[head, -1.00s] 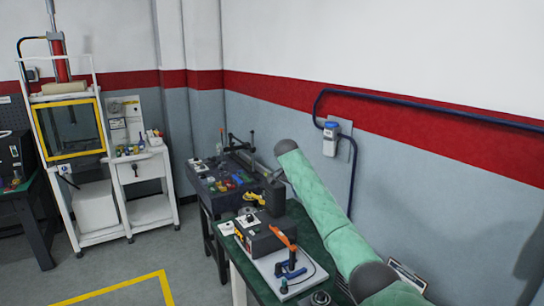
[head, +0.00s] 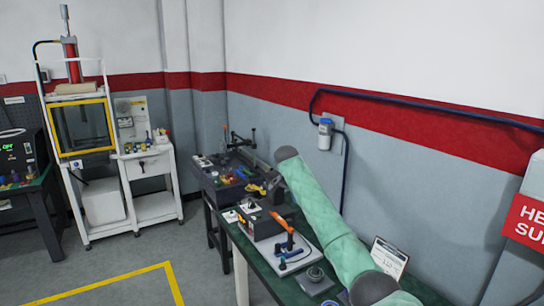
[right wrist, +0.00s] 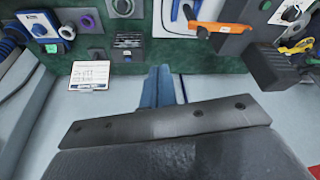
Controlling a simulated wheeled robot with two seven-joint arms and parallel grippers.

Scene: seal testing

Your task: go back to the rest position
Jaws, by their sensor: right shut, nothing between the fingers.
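My right arm (head: 325,220) comes in from the lower right of the head view, in a green padded sleeve, and reaches up over the green table. My right gripper (right wrist: 163,88) shows in the right wrist view with its two blue-grey fingers together and nothing between them. It points towards the green table edge, over the light floor. I cannot make out the gripper in the head view. My left arm and gripper are not in view.
The green table (head: 262,268) carries an orange-handled tool (head: 284,226), a dark box and a clipboard (head: 389,257). The right wrist view shows a card (right wrist: 88,76) at the table edge. A press (head: 82,125) stands at the far left. Floor is clear at lower left.

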